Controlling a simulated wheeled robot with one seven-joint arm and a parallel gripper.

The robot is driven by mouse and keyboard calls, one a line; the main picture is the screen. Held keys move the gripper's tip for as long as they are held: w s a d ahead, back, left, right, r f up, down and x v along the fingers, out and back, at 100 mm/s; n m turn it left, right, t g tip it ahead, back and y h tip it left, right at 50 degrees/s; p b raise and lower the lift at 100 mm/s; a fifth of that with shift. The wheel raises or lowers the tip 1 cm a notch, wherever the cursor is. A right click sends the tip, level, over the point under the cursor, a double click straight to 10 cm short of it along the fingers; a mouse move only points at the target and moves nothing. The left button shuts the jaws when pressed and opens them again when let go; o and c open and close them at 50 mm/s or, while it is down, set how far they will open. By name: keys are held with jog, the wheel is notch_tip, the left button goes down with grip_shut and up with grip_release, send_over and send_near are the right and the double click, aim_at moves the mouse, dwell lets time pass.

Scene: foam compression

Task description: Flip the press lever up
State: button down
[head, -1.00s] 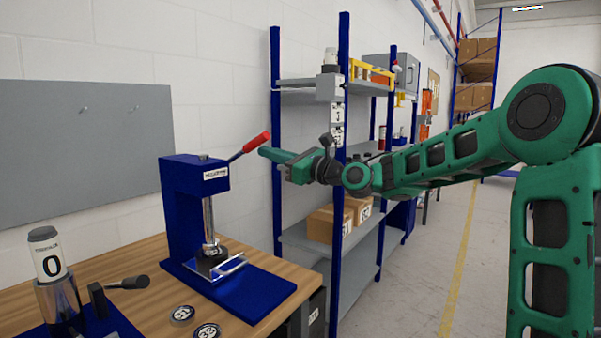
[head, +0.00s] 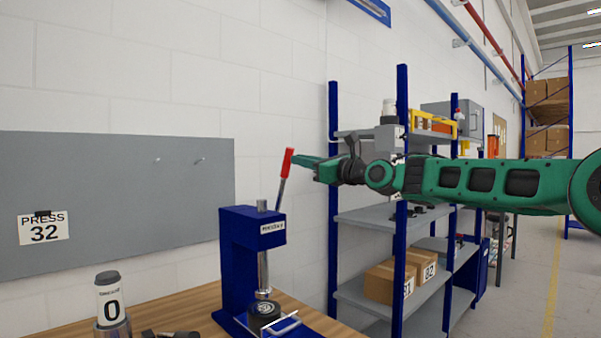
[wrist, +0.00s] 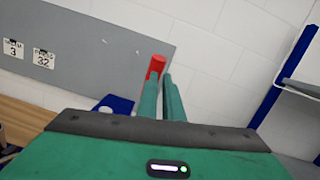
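The blue press (head: 240,255) stands on the wooden bench. Its lever (head: 287,165) has a red handle and points steeply up from the press head, leaning slightly right. My gripper (head: 298,161) is at the handle's right side, level with the red grip. In the wrist view the red handle (wrist: 156,66) shows just beyond the tips of my gripper (wrist: 162,78). The two green fingers are close together with a narrow gap at the tips. Whether they touch the handle is unclear. A dark round piece (head: 265,312) sits under the press ram.
A blue-framed shelf (head: 402,200) with boxes stands behind my arm. A grey wall board (head: 110,190) with a "PRESS 32" sign is at the left. A container marked 0 (head: 109,300) stands on the bench (head: 185,312). The air above the press is free.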

aim_at(293, 150)
jog(key=shift+s+a+r, duration=0.3)
jog(key=shift+a+r, duration=0.1)
jog(key=shift+r, duration=0.35)
jog(key=shift+s+a+r, duration=0.3)
jog(key=shift+a+r, duration=0.1)
jog(key=shift+r, duration=0.35)
jog(key=shift+w, duration=0.2)
jog(key=shift+w+d+f, duration=0.1)
jog(key=shift+w+f, duration=0.05)
jog(key=shift+d+f, duration=0.1)
jog(key=shift+f, duration=0.15)
jog(key=d+f, duration=0.4)
jog(key=s+d+r, duration=0.4)
jog(key=r, duration=0.5)
jog(key=shift+d, duration=0.3)
jog(key=shift+s+h, duration=0.1)
jog(key=shift+h, duration=0.2)
